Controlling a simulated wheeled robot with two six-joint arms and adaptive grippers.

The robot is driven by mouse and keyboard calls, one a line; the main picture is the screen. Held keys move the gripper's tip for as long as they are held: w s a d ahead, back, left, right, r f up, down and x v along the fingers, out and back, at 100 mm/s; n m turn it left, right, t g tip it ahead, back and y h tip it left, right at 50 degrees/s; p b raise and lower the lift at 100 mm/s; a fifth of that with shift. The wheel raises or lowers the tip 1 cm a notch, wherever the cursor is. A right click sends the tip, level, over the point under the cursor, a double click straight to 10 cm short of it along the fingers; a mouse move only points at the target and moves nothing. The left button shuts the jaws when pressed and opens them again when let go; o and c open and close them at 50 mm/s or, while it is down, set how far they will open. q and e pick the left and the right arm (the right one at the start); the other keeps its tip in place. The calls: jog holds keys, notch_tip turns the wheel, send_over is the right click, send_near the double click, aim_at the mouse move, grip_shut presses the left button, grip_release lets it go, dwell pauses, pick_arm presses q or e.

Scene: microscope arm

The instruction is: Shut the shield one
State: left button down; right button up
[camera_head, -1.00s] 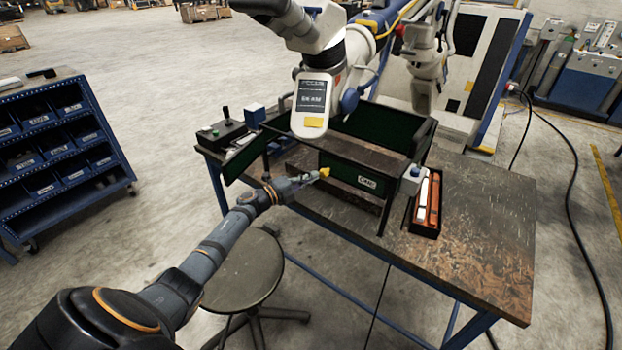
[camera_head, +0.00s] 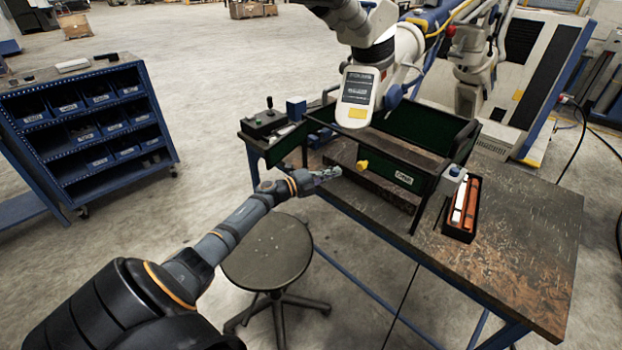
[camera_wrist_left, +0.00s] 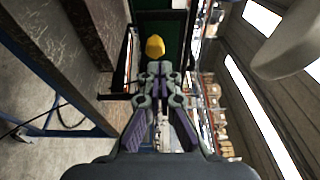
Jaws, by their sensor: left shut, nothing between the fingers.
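The shield is a dark frame with green panels around the bench. Its front green panel (camera_head: 398,176) has a white label and a yellow knob (camera_head: 362,166) at its left end. Another green panel (camera_head: 287,146) sticks out at the left. My left gripper (camera_head: 334,173) is shut and empty, just left of the knob in the head view. In the left wrist view the knob (camera_wrist_left: 155,46) is just beyond the shut fingertips (camera_wrist_left: 158,68), with a green panel (camera_wrist_left: 172,28) behind it. I cannot tell whether they touch. My right gripper is not in view.
The worktable (camera_head: 520,235) carries a black box of orange and white pieces (camera_head: 464,205) and a control box (camera_head: 265,122). A white machine head with a screen (camera_head: 358,92) hangs above. A round stool (camera_head: 268,250) stands under my left arm. A blue bin rack (camera_head: 95,125) is at left.

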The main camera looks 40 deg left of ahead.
pick_arm(q)
jog(key=s+a+b, duration=0.2)
jog(key=s+a, duration=0.2)
jog(key=a, duration=0.2)
jog(key=s+d+f+n+g+y, duration=0.3)
jog(key=s+d+f+n+y, duration=0.2)
jog(key=d+f+n+y, duration=0.7)
jog(key=s+d+f+n+g+h, duration=0.15)
jog(key=s+d+n+g, duration=0.35)
jog(key=s, duration=0.7)
jog(key=s+d+f+n+g+h, duration=0.1)
jog(key=s+d+n+g+h, duration=0.3)
jog(key=s, duration=0.8)
notch_tip(320, 180, down, 27)
jog(key=s+a+n+g+y, duration=0.1)
jog(key=s+a+g, duration=0.1)
jog(key=s, duration=0.1)
jog(key=s+f+g, duration=0.1)
jog(key=s+f, duration=1.3)
jog(key=s, duration=0.3)
jog(key=shift+s+a+f, duration=0.35)
jog(key=shift+a+f, duration=0.05)
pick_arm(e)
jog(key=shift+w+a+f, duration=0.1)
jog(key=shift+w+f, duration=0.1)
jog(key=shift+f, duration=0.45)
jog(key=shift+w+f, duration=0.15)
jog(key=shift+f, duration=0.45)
